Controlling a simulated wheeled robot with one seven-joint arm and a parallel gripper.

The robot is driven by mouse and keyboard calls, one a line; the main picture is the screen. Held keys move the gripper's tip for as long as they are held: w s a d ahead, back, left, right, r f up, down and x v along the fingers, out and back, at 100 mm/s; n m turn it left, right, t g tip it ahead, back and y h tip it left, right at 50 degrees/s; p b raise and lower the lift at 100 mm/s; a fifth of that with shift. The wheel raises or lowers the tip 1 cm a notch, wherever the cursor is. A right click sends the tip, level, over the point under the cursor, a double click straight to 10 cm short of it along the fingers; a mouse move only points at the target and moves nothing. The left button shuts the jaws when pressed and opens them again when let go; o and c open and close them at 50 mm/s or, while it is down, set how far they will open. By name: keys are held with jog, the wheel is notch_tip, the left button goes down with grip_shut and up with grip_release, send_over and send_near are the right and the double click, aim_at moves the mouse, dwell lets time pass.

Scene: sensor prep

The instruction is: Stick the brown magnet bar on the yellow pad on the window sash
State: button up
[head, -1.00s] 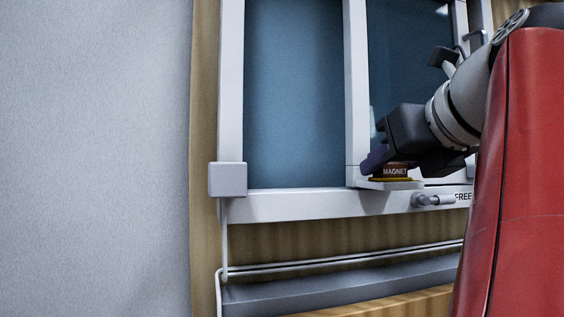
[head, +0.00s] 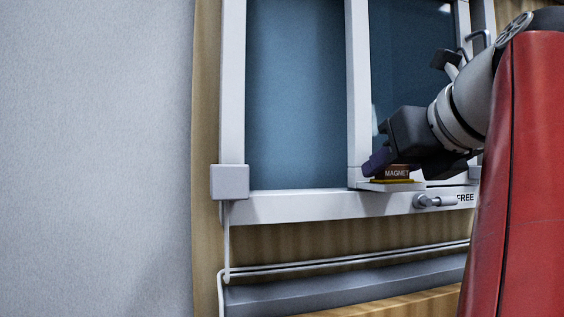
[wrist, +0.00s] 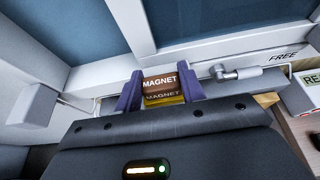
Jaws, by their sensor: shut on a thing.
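The brown magnet bar (head: 396,173), lettered MAGNET, is between the fingers of my gripper (head: 384,165) at the window's lower frame. In the wrist view the two purple fingers of my gripper (wrist: 158,90) are shut on the sides of the magnet bar (wrist: 160,81). The yellow pad (head: 392,181) shows as a thin strip directly under the bar on a small ledge of the window sash (head: 358,90). The yellow pad (wrist: 164,100) also shows just below the bar in the wrist view. The bar appears to be on the pad, but I cannot tell whether they touch fully.
A grey handle (head: 434,201) beside the word FREE is just right of the ledge. A light grey box (head: 229,181) sits at the frame's lower left corner, with a white cable running down. A grey sill (head: 330,288) lies below. The wall at left is clear.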

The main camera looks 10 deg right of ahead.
jog(key=shift+f, duration=0.15)
jog(key=o, duration=1.1)
jog(key=shift+c, duration=0.2)
jog(key=shift+o, duration=0.2)
jog(key=o, duration=0.4)
jog(key=shift+o, duration=0.2)
jog(key=shift+r, duration=0.2)
notch_tip(320, 180, up, 3)
jog(key=p, duration=0.3)
jog(key=shift+f, duration=0.2)
jog(key=shift+r, duration=2.15)
